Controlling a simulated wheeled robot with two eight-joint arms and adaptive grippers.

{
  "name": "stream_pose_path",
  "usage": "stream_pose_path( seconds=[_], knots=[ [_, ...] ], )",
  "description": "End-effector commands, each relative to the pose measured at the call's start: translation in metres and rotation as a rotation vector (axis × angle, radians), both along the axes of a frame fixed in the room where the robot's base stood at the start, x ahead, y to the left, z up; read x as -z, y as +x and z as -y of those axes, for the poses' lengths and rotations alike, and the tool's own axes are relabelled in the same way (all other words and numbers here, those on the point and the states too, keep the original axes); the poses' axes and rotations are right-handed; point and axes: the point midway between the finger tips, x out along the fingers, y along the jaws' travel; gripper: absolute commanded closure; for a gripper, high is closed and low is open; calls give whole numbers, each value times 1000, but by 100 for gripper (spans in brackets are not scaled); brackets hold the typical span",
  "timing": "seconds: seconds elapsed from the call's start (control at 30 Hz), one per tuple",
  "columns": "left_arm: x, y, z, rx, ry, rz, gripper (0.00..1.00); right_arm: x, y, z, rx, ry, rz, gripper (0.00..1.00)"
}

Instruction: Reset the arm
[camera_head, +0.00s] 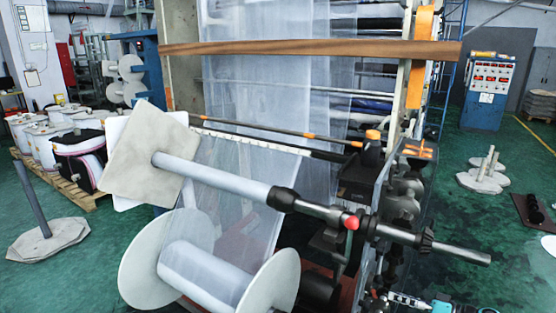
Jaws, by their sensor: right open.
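Only a small part of my right gripper (408,300) shows, at the bottom edge, right of centre. It is open and nothing shows between its fingers. It is low in the picture, below the winding shaft's right end. My left gripper is not in view. The film machine fills the middle. Its grey winding shaft (225,183) runs from a square plate (150,158) on the left to a bare metal end (460,253) on the right, with a red knob (351,222). A film roll (205,272) between two round white flanges sits below the shaft.
Clear film (270,90) hangs behind a brown wooden bar (310,49). Wrapped rolls stand on a wooden pallet (75,192) at left. A post on a grey base (48,238) stands front left. A blue control cabinet (487,92) is back right.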

Motion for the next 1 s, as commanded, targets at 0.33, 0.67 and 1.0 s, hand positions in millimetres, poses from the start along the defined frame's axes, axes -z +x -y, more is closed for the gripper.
stream_pose_path(
  seconds=[0.33, 0.67, 1.0],
  knots=[
    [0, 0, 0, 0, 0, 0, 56, -82, -26, -121, 67, -215, -337, 49],
    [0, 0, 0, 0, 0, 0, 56, -117, -126, -197, 196, -477, -482, 49],
    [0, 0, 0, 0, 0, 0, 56, -114, -238, -220, 345, -727, -434, 49]
  ],
)
